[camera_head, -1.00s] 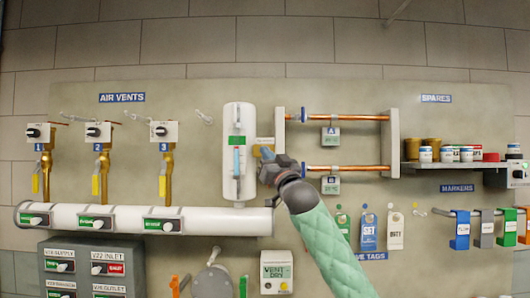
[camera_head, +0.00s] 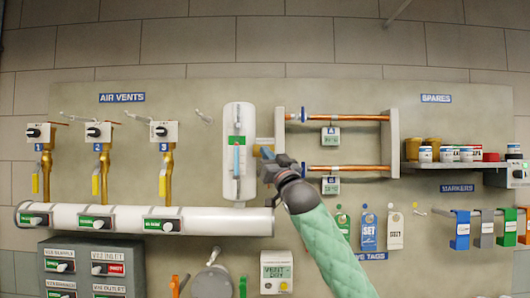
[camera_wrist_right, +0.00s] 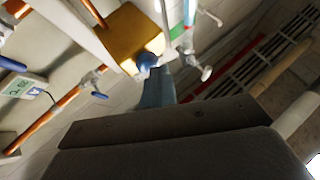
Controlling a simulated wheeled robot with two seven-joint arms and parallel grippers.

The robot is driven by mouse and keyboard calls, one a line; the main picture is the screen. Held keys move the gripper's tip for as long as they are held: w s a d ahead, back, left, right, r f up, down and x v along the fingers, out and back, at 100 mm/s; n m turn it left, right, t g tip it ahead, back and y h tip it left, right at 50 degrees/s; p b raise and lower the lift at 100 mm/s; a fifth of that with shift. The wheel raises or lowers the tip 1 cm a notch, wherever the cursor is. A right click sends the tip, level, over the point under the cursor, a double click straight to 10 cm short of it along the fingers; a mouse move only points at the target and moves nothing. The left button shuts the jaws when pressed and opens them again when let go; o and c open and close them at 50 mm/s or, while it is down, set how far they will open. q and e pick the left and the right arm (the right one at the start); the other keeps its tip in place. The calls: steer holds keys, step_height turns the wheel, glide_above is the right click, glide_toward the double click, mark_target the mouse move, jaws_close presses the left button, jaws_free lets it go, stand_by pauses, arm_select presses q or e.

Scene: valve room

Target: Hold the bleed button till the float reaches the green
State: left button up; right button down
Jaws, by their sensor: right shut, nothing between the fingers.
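The white upright float cylinder (camera_head: 230,190) is on the wall panel at the centre of the head view. Its sight window has a green band (camera_head: 237,140) near the top, with the light blue float column (camera_head: 237,160) just below it. In the right wrist view the bleed button (camera_wrist_right: 147,61) is a blue knob on a yellow block (camera_wrist_right: 130,38). My right gripper (camera_head: 268,156) is shut and empty, just right of the cylinder. In the wrist view its fingers (camera_wrist_right: 156,84) are at the button, seemingly against it; contact is hard to tell. My left gripper is out of view.
Copper pipes (camera_head: 345,169) with tags A and B run right of my gripper. A white horizontal header (camera_head: 240,222) lies below the cylinder. Three brass air vents (camera_head: 167,170) stand to the left. A small vent display (camera_head: 275,271) is below my arm.

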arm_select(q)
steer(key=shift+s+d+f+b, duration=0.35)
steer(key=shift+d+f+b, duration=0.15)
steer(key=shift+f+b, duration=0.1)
arm_select(e)
steer(key=s, duration=0.6)
steer(key=shift+s, duration=0.35)
stand_by(0.5)
